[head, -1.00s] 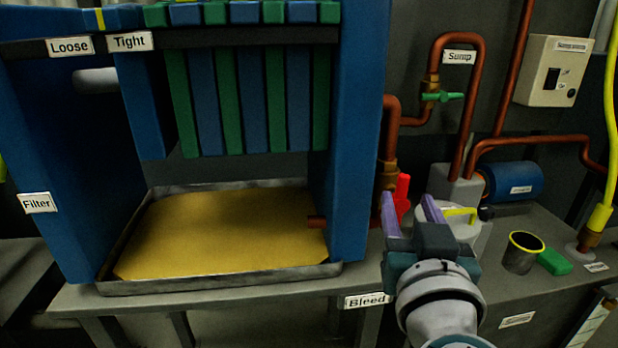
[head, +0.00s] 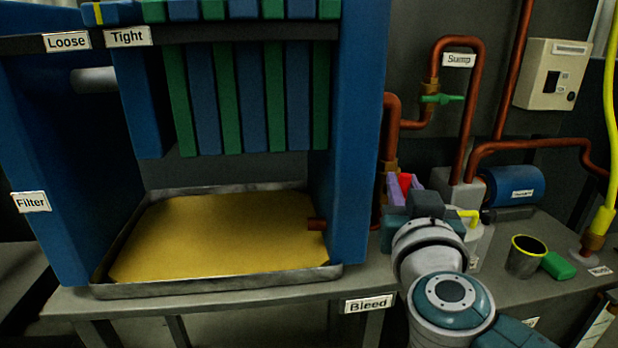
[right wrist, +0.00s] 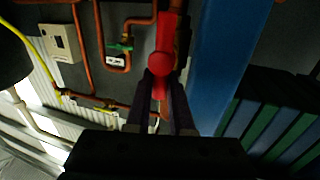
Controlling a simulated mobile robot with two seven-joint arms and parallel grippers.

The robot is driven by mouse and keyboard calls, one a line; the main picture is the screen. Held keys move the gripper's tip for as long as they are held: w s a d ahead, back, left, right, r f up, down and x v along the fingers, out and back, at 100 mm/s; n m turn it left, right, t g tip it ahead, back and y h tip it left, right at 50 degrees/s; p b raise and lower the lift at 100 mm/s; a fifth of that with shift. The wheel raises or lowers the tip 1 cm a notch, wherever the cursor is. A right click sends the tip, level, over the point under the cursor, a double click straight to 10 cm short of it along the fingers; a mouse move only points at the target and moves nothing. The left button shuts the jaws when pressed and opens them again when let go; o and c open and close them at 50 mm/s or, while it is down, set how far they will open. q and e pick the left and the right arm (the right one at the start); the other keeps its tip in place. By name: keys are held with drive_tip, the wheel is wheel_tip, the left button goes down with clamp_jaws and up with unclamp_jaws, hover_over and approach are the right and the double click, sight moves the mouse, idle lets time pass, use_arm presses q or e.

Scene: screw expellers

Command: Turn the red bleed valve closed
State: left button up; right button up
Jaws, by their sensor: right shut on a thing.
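The red bleed valve handle (head: 405,183) stands at the right side of the blue filter press frame, above the "Bleed" label (head: 369,304). My right gripper (head: 402,186) is at the handle, its purple fingers on either side of it. In the right wrist view the red handle (right wrist: 163,45) runs up the picture from between the two dark fingertips (right wrist: 160,88), which are shut on its near end. My gripper body and wrist hide the lower part of the valve in the head view. My left gripper is in neither view.
The blue press frame (head: 352,150) stands close left of my gripper, with a tray (head: 215,287) under its plates. To the right are a pump with a yellow handle (head: 468,214), a dark cup (head: 525,257) and a green block (head: 556,265). Copper pipes (head: 437,60) rise behind.

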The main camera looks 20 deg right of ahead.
clamp_jaws()
